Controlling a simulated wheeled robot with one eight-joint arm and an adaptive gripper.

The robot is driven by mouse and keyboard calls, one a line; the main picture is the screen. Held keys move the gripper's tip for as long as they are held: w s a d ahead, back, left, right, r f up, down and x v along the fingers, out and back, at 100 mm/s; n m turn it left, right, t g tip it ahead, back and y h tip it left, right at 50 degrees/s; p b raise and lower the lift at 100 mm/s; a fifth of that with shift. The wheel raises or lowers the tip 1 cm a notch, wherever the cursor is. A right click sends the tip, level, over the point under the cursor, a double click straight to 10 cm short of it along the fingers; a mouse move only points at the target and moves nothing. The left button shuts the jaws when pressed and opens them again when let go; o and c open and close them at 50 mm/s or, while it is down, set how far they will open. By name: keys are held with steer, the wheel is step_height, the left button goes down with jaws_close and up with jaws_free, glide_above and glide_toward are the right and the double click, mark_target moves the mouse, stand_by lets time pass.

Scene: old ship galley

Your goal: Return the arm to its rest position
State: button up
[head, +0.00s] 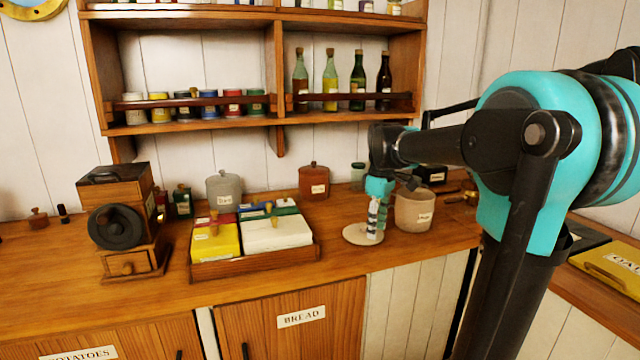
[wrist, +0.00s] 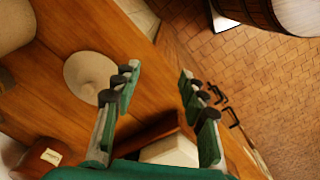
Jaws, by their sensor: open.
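My gripper (head: 378,215) hangs at the end of my turquoise and black arm, over the right part of the wooden counter, fingers pointing down. In the wrist view my gripper (wrist: 160,97) has its two fingers wide apart with nothing between them. A round pale disc (head: 362,235) lies on the counter below and beside the fingers. It also shows in the wrist view (wrist: 88,78), left of the fingers. I cannot tell whether the fingertips touch anything in the head view.
A beige pot (head: 413,212) stands close right of my gripper. A wooden tray (head: 255,268) with several coloured boxes is to the left, beside a coffee grinder (head: 122,225). A shelf (head: 200,127) with jars and bottles is above. A barrel (wrist: 270,12) shows in the wrist view.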

steer(key=s+d+f+m+t, duration=0.1)
steer(key=s+f+m, duration=0.3)
steer(key=s+f, duration=0.4)
step_height(320, 180, down, 2)
steer(key=shift+d+f+m+t, duration=0.1)
steer(key=shift+d+m+t, duration=0.2)
steer(key=shift+d+m, duration=0.15)
steer(key=s+f+m, duration=0.2)
steer(key=s+f, duration=0.1)
steer(key=s, duration=0.1)
steer(key=s+d+f+m+t, duration=0.1)
steer(key=s+f+m, duration=0.1)
steer(key=s+f, duration=0.2)
steer(key=s+f+m+t, duration=0.1)
steer(key=s+f+m, duration=0.1)
steer(key=s+f, duration=0.1)
steer(key=shift+s+d+f, duration=0.25)
steer(key=shift+s+f, duration=0.15)
steer(key=shift+f, duration=0.1)
steer(key=shift+c, duration=0.4)
